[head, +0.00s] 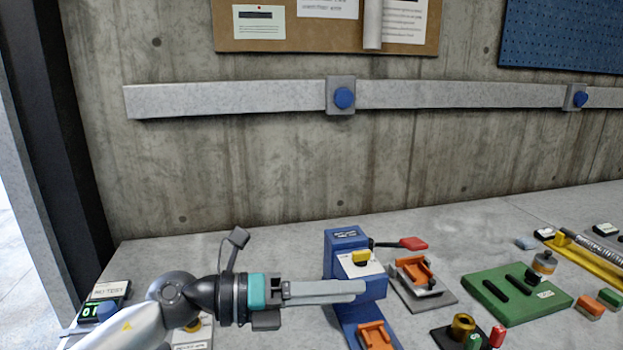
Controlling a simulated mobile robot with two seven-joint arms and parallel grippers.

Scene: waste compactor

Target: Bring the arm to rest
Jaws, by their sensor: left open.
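My left arm comes in from the lower left, low over the grey table (240,245). My left gripper (345,291) points to the right, with its grey fingers seen side-on and a teal band behind them. I see nothing held between the fingers. The fingertips overlap the front of a blue machine (345,241) in the picture; I cannot tell whether they touch it. The machine has a red-ended lever (412,243) and a yellow part (361,257) on top. My right gripper does not show.
An orange fixture (414,271) sits right of the blue machine, another (375,335) at its foot. A green board (515,297) and small coloured parts lie farther right. A display box (105,300) stands at the left.

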